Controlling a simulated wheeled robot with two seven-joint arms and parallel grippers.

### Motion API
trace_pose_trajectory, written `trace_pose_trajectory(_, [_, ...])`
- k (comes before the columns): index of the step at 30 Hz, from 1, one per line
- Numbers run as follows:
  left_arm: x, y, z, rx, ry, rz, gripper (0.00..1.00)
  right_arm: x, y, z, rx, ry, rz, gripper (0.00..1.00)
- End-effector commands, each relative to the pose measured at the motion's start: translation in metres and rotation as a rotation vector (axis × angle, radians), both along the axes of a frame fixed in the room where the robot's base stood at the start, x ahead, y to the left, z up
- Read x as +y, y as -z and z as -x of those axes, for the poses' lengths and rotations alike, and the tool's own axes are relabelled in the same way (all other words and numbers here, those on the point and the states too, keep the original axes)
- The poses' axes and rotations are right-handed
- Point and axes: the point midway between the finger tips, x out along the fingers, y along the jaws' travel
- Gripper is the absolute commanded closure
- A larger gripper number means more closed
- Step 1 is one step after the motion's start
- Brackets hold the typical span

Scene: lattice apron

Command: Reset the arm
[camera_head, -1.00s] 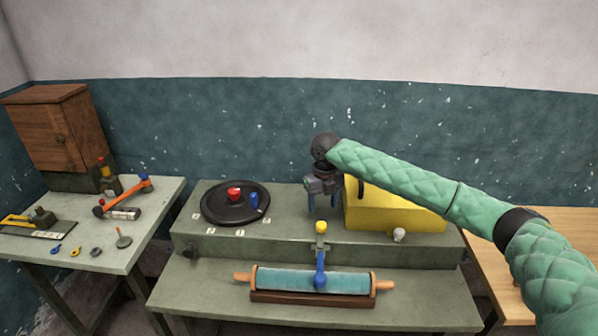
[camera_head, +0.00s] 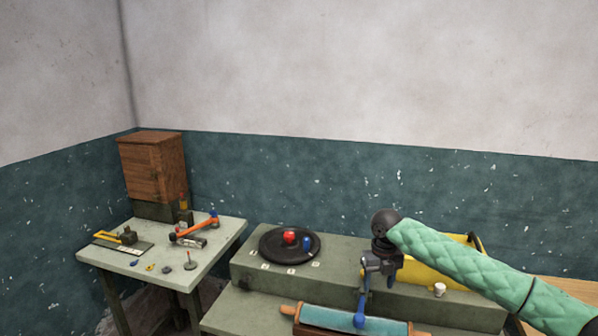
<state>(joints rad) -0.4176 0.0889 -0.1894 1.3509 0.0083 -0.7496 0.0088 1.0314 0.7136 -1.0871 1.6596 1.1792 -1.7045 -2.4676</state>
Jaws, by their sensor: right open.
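My right arm, in a green quilted sleeve (camera_head: 465,262), comes in from the right in the head view. Its dark gripper (camera_head: 376,280) with blue fingers points down at the front of the grey-green bench, left of the yellow box (camera_head: 420,275). The gripper is open, and I see nothing held in it. A blue lever (camera_head: 360,318) shows just below the fingers; its yellow top is hidden, and I cannot tell whether they touch. My left gripper is out of view.
A black turntable (camera_head: 270,247) with a red knob (camera_head: 289,236) and a blue knob (camera_head: 307,243) sits left on the bench. A teal roller (camera_head: 330,319) lies in front. A side table (camera_head: 215,258) holds tools and a wooden cabinet (camera_head: 152,168). A white knob (camera_head: 439,289) fronts the yellow box.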

Motion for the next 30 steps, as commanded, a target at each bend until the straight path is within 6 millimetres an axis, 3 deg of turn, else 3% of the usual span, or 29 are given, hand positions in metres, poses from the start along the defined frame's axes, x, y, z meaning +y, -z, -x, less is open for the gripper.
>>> trace_pose_trajectory(5, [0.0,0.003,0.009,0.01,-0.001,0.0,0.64,0.014,0.013,0.009,-0.003,0.032,-0.011,0.44])
trace_pose_trajectory(12, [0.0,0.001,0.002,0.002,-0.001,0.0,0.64,0.035,0.032,0.024,-0.011,0.101,-0.03,0.44])
trace_pose_trajectory(17, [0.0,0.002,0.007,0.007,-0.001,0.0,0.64,0.053,0.05,0.039,-0.018,0.17,-0.05,0.44])
trace_pose_trajectory(30, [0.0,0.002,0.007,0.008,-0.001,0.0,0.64,0.123,0.111,0.115,-0.027,0.542,-0.174,0.44])
